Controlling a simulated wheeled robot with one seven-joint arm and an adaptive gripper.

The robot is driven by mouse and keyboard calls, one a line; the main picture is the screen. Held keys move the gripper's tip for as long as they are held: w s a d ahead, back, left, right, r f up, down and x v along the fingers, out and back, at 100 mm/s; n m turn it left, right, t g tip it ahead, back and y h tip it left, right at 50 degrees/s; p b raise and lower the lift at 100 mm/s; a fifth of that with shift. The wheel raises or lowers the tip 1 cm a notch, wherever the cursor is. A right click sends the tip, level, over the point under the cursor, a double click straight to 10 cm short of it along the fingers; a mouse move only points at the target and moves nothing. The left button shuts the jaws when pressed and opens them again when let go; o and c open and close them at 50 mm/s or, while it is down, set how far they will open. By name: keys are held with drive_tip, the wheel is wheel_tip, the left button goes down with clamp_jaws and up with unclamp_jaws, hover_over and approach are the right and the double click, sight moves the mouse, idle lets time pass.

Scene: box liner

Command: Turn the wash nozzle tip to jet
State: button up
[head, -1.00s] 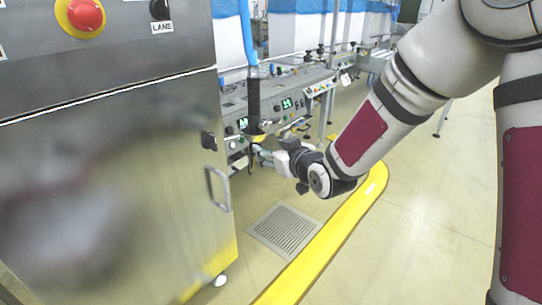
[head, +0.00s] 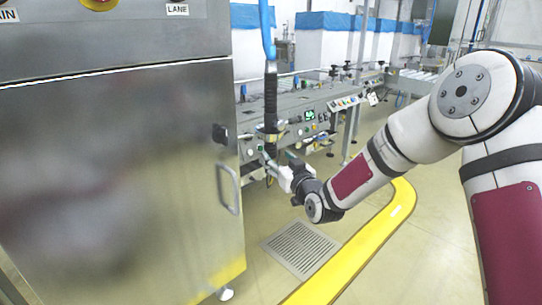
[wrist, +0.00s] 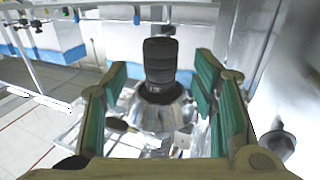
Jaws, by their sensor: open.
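The wash nozzle (head: 270,98) hangs upright on a blue hose, with a black grip and a yellowish collar low on it. In the wrist view the nozzle (wrist: 160,62) shows as a black ribbed cylinder above a wide, shiny metal bell-shaped part (wrist: 160,112). My gripper (head: 268,162) is at the nozzle's lower end in the head view. I cannot make out any setting marks on the tip.
A steel cabinet (head: 120,170) with a handle (head: 228,188) stands close on the left. A machine with displays (head: 310,115) is behind the nozzle. A yellow floor barrier (head: 350,262) and a floor grate (head: 300,248) lie below my arm.

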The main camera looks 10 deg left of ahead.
sight(273, 154)
drive_tip(key=b+x, duration=0.1)
drive_tip(key=x, duration=0.5)
drive_tip(key=shift+s, duration=0.1)
drive_tip(key=c, duration=1.2)
